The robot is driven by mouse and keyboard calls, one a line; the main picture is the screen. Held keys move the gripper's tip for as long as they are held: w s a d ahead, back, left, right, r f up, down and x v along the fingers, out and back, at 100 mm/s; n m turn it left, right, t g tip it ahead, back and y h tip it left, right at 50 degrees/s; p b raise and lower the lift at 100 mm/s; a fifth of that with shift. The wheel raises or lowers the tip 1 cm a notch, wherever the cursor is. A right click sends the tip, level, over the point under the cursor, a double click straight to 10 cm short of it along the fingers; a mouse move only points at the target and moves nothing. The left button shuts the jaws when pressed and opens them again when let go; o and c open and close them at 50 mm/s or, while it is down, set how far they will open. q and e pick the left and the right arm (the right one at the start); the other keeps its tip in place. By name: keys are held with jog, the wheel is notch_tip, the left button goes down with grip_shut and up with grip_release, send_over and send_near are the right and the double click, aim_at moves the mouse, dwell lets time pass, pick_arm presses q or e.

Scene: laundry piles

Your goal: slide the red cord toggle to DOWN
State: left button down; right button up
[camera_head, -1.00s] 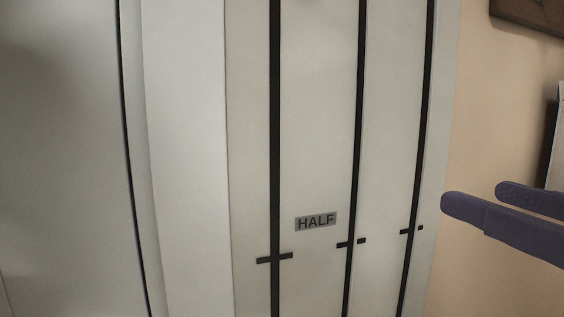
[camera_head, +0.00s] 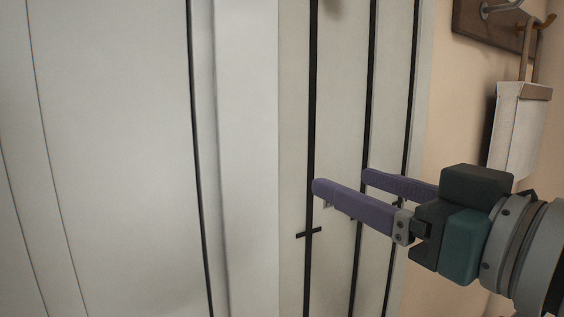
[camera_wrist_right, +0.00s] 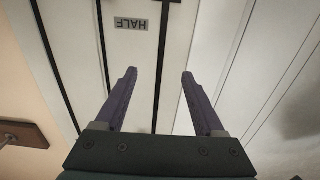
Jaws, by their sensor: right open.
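I see no red cord toggle in either view. A pale panel (camera_head: 340,60) carries three dark upright slots, the left one (camera_head: 312,90) with a short cross mark (camera_head: 309,232). A grey HALF label (camera_wrist_right: 131,23) shows upside down in the wrist view; in the head view my gripper hides most of it. My right gripper (camera_head: 342,182) has purple fingers, spread apart and empty, in front of the panel by the left and middle slots. In the wrist view the open fingers (camera_wrist_right: 160,73) have nothing between them. My left gripper is not in view.
A broad white upright surface (camera_head: 120,130) fills the left. On the beige wall (camera_head: 455,100) at the right, a wooden hook board (camera_head: 472,22) and a hanging white holder (camera_head: 518,125) are close above my right wrist.

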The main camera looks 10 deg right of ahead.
aim_at(311, 169)
jog(key=shift+p+x, duration=0.35)
jog(key=shift+x, duration=1.6)
grip_shut()
jog(key=c, duration=1.1)
grip_release()
jog(key=o, duration=1.1)
jog(key=shift+s, duration=0.15)
